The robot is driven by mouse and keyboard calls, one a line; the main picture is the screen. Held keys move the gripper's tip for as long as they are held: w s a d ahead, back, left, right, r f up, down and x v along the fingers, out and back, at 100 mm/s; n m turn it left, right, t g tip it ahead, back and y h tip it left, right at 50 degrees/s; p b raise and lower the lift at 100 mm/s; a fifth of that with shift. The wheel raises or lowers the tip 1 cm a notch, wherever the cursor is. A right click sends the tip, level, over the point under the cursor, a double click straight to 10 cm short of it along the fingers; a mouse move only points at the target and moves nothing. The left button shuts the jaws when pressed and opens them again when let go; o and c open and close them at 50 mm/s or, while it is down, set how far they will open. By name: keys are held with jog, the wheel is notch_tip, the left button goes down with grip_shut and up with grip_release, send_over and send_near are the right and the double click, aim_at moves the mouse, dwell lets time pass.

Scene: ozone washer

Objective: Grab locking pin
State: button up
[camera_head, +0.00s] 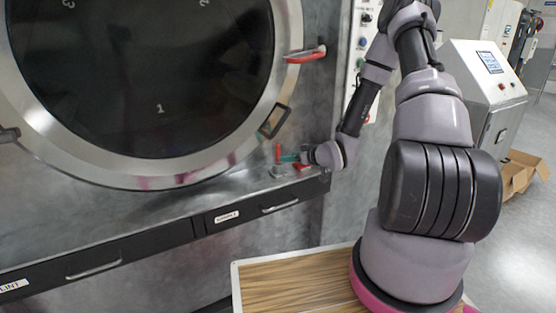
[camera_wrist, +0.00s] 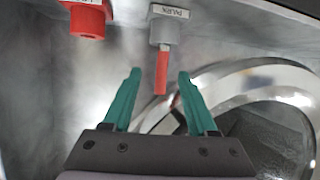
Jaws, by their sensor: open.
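The locking pin appears as a thin red rod (camera_wrist: 161,80) rising from a grey holder (camera_wrist: 167,32) labelled PARK in the wrist view. In the head view the red pin (camera_head: 278,152) stands upright on the ledge below the round door. My gripper (camera_wrist: 159,74) has two teal fingers spread apart, one on each side of the pin in the picture, with gaps on both sides. It also shows in the head view (camera_head: 288,157), low beside the pin. I cannot tell how deep the pin lies between the fingertips.
A red holder (camera_wrist: 88,20) with a partly cut-off label is left of the grey one. The door's metal rim (camera_head: 232,148) and a black-framed handle (camera_head: 274,121) are close by. A red-edged lever (camera_head: 306,55) sticks out above. Drawers (camera_head: 262,212) lie below the ledge.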

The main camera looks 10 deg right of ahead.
jog(key=x, duration=1.1)
jog(key=shift+s+a+f, duration=0.15)
jog(key=shift+s, duration=0.05)
grip_shut()
